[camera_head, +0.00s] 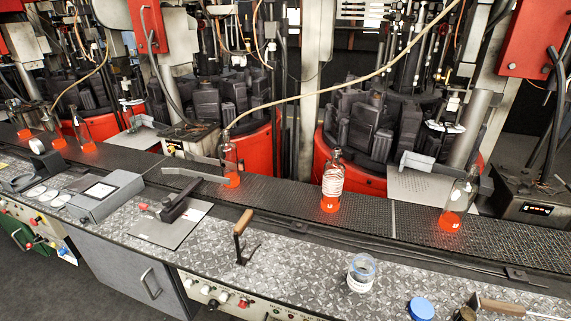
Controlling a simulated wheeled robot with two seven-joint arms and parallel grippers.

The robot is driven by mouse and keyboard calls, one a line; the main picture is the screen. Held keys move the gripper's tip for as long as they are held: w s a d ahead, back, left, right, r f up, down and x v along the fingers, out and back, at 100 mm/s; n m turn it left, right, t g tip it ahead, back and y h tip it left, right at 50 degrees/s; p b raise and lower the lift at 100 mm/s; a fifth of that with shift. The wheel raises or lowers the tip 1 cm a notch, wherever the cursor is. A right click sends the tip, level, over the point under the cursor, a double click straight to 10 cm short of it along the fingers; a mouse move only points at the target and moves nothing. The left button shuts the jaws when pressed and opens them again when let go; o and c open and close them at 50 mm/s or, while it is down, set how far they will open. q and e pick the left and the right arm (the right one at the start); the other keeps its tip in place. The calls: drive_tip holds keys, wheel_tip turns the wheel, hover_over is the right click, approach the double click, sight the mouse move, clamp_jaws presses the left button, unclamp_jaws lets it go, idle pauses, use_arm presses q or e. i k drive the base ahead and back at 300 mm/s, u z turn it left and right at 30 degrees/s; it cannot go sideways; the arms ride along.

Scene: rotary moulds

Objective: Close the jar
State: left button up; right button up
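A clear glass jar (361,273) stands upright on the patterned metal counter at the lower right, with its top open and a pale label on its side. A round blue lid (421,308) lies on the counter to the right of the jar and nearer the front, apart from it. The lid is close to the bottom edge of the view. Neither my left nor my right gripper is in view.
A wooden-handled tool (499,306) lies right of the lid. A wooden-handled scraper-like tool (242,238) is left of the jar. Behind the counter runs a dark conveyor (280,197) with several glowing orange-bottomed bottles. A grey box (105,195) sits at left.

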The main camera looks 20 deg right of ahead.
sight(359, 281)
drive_tip(key=z, duration=1.25)
